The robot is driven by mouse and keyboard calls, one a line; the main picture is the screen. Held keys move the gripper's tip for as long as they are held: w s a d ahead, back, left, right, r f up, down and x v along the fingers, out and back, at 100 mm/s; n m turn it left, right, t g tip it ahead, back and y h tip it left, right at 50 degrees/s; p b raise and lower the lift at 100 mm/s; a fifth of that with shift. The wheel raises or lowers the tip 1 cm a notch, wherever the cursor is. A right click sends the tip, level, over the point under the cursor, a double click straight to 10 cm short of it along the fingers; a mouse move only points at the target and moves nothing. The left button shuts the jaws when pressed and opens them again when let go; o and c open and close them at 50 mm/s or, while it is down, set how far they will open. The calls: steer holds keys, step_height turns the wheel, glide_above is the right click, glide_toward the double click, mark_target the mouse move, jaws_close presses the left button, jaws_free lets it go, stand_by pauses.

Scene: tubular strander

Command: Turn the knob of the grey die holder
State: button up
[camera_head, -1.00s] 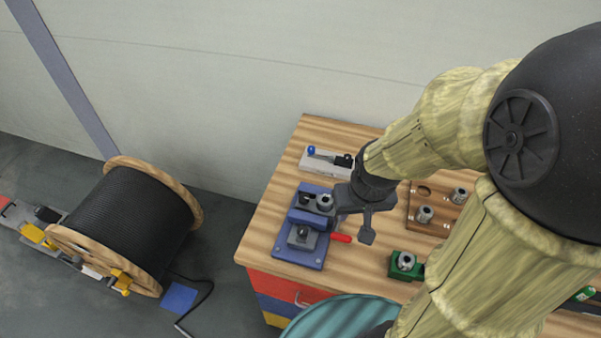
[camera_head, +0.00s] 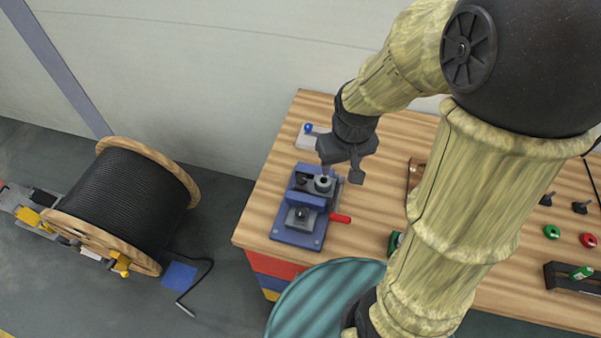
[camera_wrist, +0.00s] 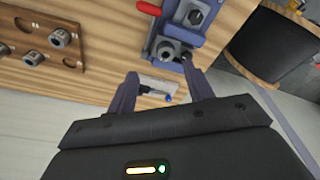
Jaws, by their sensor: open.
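A blue fixture (camera_head: 297,233) stands on the wooden bench, with a grey ring-shaped die part (camera_head: 323,183) at its back, a grey block with a dark round top (camera_head: 301,214) at its front, and a red handle (camera_head: 340,219) on its right. The ring (camera_wrist: 165,50) also shows in the wrist view. I cannot tell which part is the grey die holder. My gripper (camera_head: 341,173) is open and empty, above the fixture's back end.
A wooden rack (camera_wrist: 40,45) holds several grey dies. A green block (camera_head: 394,243) is mostly hidden behind my arm. A black tray (camera_head: 565,283) and green and red rings lie at the right. A cable reel (camera_head: 122,205) stands on the floor at left; a teal drum is in front.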

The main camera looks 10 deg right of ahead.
mark_target(301, 177)
steer(key=w+a+n+g, duration=0.2)
steer(key=w+a+n, duration=0.4)
steer(key=w, duration=0.4)
steer(key=shift+w+a+f+n, duration=0.2)
steer(key=shift+w+a+n, duration=0.1)
steer(key=shift+a, duration=0.5)
step_height(301, 177, down, 17)
steer(key=p, duration=0.3)
steer(key=shift+f+p, duration=0.2)
steer(key=shift+p, duration=0.2)
steer(key=shift+c, duration=0.2)
steer(key=c, duration=0.9)
